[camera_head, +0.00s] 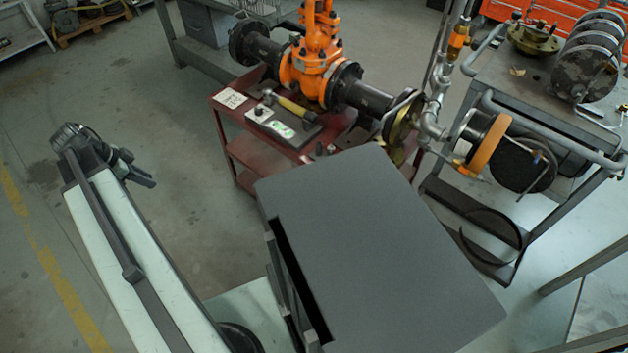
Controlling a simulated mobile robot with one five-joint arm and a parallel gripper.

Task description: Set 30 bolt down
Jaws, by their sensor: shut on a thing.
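My gripper (139,176) is at the left, past the end of my pale arm, above the bare floor. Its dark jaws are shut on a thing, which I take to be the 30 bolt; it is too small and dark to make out. The orange gate valve (318,65) stands on a red cart (242,150) at upper centre, with black flanged pipes on both sides. My gripper is apart from the cart, to its left.
A grey workbench (535,78) with pipes and discs stands at right. Orange drawers (540,12) are behind it. Open floor (150,60) lies at upper left.

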